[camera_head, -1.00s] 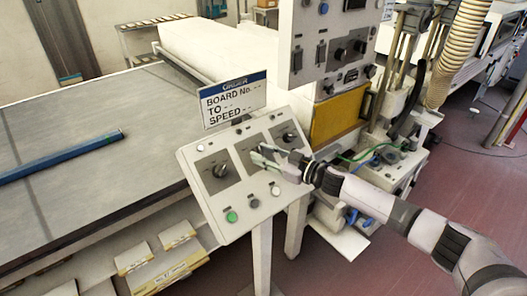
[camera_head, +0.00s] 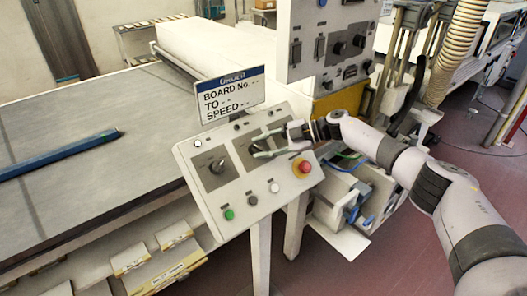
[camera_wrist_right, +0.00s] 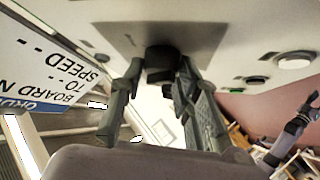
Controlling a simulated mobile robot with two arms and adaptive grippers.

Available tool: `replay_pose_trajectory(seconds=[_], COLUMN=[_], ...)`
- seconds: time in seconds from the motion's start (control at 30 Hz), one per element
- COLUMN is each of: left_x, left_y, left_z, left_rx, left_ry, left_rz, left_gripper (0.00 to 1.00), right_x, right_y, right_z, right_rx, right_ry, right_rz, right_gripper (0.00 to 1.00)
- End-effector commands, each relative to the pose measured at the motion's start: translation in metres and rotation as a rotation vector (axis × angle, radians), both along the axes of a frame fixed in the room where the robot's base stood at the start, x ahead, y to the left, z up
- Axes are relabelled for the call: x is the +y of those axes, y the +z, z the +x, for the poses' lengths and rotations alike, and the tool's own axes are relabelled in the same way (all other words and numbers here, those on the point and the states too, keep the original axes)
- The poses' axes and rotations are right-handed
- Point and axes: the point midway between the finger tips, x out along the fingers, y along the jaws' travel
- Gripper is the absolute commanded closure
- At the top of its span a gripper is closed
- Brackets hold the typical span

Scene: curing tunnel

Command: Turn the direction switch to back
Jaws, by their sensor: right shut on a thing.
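The slanted white control panel (camera_head: 196,183) carries several dark rotary switches on grey plates. The left one (camera_head: 217,166) is plainly visible. My right gripper (camera_head: 257,144) reaches across from the right to the middle grey plate. In the right wrist view, my right gripper (camera_wrist_right: 158,76) has its two fingers on either side of a dark rotary switch (camera_wrist_right: 160,56), shut on it. In the head view the fingers mostly hide this switch. The labels are too small to read, so its setting cannot be told.
A red button (camera_head: 304,167), a white one (camera_head: 274,187) and a green one (camera_head: 229,214) sit below the switches. A sign (camera_head: 231,97) stands behind the panel. A taller switch box (camera_head: 318,70) rises behind it. The grey table (camera_head: 90,185) lies left.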

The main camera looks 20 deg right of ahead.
Motion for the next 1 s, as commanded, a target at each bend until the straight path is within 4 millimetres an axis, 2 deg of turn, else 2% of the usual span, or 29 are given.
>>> replay_pose_trajectory(seconds=[0.27,0.8,0.83,1.0], left_x=[-0.0002,-0.0002,-0.0001,-0.0002], left_y=[-0.0106,-0.0116,-0.0116,-0.0116], left_z=[0.0001,0.0002,0.0001,0.0001], left_rx=[0.000,0.000,0.000,0.000], left_ry=[0.000,0.000,0.000,0.000], left_rz=[0.000,0.000,0.000,0.000], left_gripper=[0.60,0.60,0.60,0.60], right_x=[0.0010,0.0012,0.0013,0.0012], right_y=[-0.0005,-0.0006,-0.0007,-0.0002], right_z=[0.0009,0.0000,0.0000,0.0003], right_rx=[-0.024,-0.029,-0.029,-0.028], right_ry=[0.073,0.093,0.093,0.092], right_rz=[-0.068,-0.085,-0.085,-0.084], right_gripper=[0.98,0.98,0.70,0.58])
